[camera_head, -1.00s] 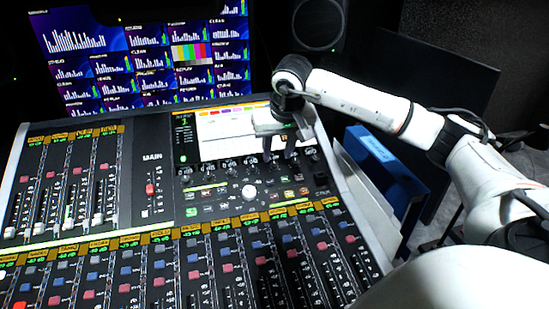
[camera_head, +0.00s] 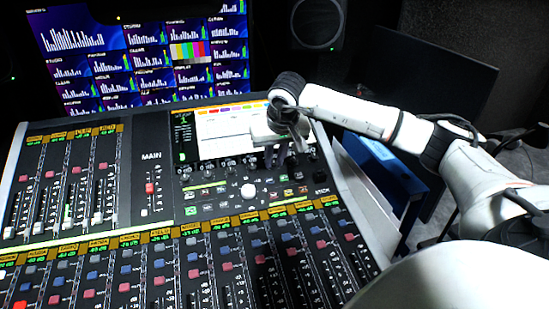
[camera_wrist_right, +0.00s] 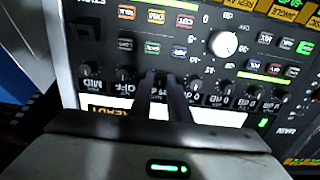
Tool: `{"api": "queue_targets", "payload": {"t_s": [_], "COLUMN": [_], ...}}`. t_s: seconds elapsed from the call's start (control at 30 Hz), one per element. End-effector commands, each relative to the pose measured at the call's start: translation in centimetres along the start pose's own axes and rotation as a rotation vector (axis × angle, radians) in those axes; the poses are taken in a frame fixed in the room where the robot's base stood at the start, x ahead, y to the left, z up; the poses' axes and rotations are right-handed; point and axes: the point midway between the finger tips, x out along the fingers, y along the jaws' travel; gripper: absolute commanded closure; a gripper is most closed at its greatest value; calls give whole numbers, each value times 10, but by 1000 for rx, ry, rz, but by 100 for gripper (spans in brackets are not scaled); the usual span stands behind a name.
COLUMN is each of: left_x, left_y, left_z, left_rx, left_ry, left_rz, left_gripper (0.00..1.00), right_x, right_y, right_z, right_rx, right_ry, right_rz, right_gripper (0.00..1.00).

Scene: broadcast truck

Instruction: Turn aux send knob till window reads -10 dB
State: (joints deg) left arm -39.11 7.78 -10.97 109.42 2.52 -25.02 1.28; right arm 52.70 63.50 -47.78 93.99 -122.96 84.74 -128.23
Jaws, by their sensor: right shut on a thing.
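The mixing console (camera_head: 150,215) fills the lower left of the head view. A row of small black knobs (camera_head: 207,168) runs below its bright screen (camera_head: 225,135); the row also shows in the wrist view (camera_wrist_right: 195,84). My right gripper (camera_head: 280,158) reaches down over the right end of this row. In the wrist view its two dark fingers (camera_wrist_right: 166,78) are close together, shut on a knob in the row that they mostly hide. My left gripper is not in view.
A larger white knob (camera_head: 248,190) sits below the row, with small coloured buttons (camera_head: 285,178) around it. Fader strips (camera_head: 230,270) fill the front. Monitors (camera_head: 150,60) and a speaker (camera_head: 318,25) stand behind. A blue panel (camera_head: 375,155) is to the right.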

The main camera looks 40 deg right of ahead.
Motion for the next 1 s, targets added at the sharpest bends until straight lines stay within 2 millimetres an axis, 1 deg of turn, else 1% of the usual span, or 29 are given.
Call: {"api": "queue_targets", "payload": {"t_s": [0.17, 0.37, 1.0], "left_x": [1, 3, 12], "left_y": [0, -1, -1], "left_z": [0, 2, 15], "left_rx": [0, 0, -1], "left_ry": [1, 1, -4], "left_rz": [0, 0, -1], "left_gripper": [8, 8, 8], "right_x": [0, 0, 0], "right_y": [0, 0, 2], "right_z": [0, 0, 0], "right_rx": [30, 130, 707], "right_ry": [0, 0, 1], "right_rz": [0, -1, -8], "right_gripper": [100, 100, 100]}}
